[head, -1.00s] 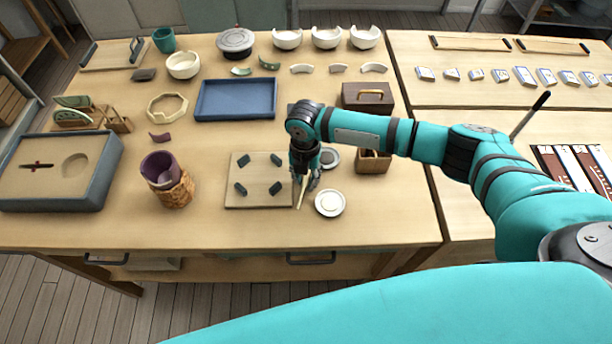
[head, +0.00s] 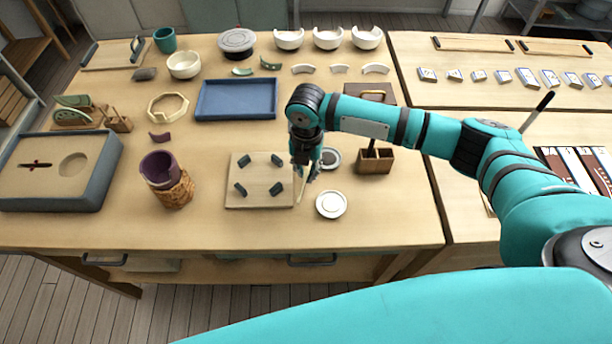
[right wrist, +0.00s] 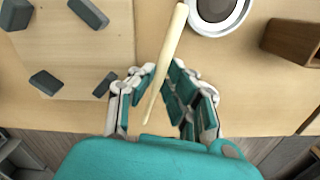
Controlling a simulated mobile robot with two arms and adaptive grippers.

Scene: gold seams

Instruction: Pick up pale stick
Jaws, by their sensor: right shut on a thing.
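The pale stick (right wrist: 168,58) is a thin, tapered piece of light wood. In the right wrist view it runs from the top centre down between the fingers of my right gripper (right wrist: 165,92). My right gripper is shut on it. In the head view the right gripper (head: 306,172) hangs beside the right edge of the square board, and the stick (head: 300,190) shows only as a small pale sliver below the fingers. I cannot tell how far it is above the table. My left gripper is not in view.
A square board (head: 235,200) with dark blocks lies just left of the gripper. A white dish (head: 331,204) and a dark-filled dish (head: 330,158) lie to the right, with a small wooden holder (head: 376,162) beyond. The table front is clear.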

